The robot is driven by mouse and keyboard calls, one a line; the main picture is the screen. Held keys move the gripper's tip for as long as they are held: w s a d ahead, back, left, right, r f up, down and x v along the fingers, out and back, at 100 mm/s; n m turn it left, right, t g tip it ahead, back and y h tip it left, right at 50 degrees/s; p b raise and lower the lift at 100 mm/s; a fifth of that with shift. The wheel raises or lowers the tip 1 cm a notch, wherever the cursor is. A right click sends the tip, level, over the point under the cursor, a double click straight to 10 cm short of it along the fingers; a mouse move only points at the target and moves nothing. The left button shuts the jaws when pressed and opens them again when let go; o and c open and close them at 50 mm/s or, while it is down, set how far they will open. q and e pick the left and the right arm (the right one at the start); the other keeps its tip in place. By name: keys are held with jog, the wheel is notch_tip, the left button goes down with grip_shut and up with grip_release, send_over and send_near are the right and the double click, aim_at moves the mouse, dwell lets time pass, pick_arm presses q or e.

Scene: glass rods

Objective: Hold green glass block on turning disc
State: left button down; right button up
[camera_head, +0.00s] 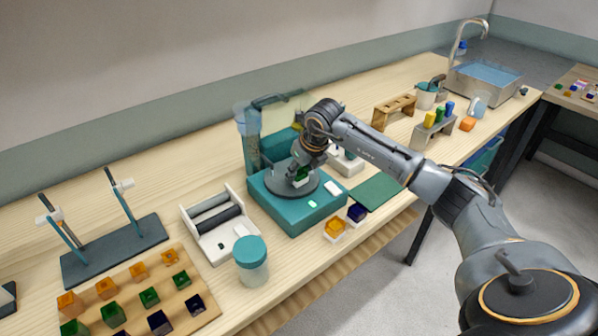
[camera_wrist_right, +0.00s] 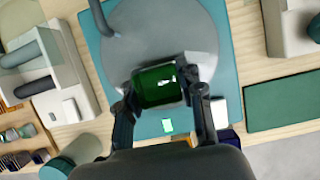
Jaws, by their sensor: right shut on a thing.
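The green glass block (camera_wrist_right: 157,86) is between the fingers of my right gripper (camera_wrist_right: 160,98), which is shut on it, in the right wrist view. The grey turning disc (camera_wrist_right: 172,35) lies beneath the block. In the head view my right gripper (camera_head: 301,176) points down at the disc (camera_head: 284,189) on the teal grinder (camera_head: 290,217); only a little of the green block (camera_head: 303,174) shows there. I cannot tell whether the block touches the disc. My left gripper is not in view.
A white roller unit (camera_head: 216,222) and a teal-lidded jar (camera_head: 251,262) stand left of the grinder. Orange (camera_head: 335,229) and dark blue (camera_head: 357,212) blocks sit at its front right, near the table edge. A green mat (camera_head: 376,191) lies clear to the right.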

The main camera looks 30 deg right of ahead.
jog(key=shift+s+f+b, duration=0.1)
jog(key=shift+f+b, duration=0.25)
jog(key=shift+f, duration=0.05)
dwell(1.4)
jog(key=shift+r, duration=0.2)
dwell(5.1)
jog(key=shift+r+p, duration=0.3)
jog(key=shift+r, duration=0.4)
jog(key=shift+r, duration=0.1)
